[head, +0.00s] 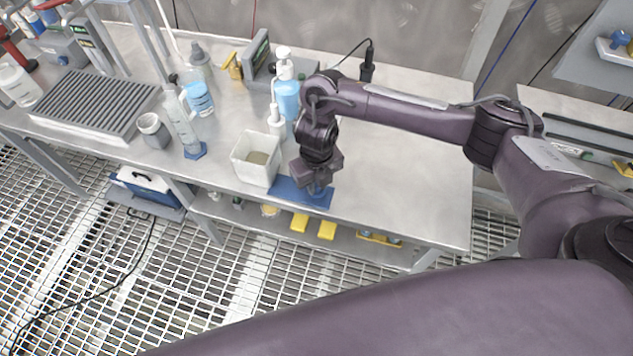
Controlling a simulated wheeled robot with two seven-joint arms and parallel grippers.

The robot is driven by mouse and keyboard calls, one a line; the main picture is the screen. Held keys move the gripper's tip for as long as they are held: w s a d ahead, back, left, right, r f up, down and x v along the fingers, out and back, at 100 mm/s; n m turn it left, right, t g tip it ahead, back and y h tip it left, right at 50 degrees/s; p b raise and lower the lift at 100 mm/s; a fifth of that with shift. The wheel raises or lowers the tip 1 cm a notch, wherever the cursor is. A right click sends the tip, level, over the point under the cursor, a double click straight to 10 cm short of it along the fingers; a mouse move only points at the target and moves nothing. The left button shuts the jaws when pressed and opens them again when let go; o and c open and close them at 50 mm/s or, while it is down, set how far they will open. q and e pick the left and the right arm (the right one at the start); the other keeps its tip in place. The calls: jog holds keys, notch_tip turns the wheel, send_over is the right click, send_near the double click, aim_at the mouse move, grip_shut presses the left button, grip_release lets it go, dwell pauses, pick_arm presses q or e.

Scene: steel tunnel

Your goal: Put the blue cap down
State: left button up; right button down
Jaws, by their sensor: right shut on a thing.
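My right gripper (316,182) points down over a blue mat (288,190) at the front edge of the steel bench. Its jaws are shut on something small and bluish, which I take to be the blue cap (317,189). The jaws hide most of it, and I cannot tell whether it touches the mat. My left gripper is not in view.
A square white container (243,170) stands just left of the mat. Behind are a blue pump bottle (287,95) and a digital instrument (258,55). A cylinder (182,120) stands farther left. The bench right of the mat (400,190) is clear.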

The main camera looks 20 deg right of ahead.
jog(key=c, duration=1.4)
grip_release()
jog(key=shift+f, duration=0.1)
jog(key=shift+o, duration=0.2)
jog(key=shift+r+p, duration=0.3)
notch_tip(320, 180, up, 12)
jog(key=p, duration=0.2)
jog(key=shift+f, duration=0.15)
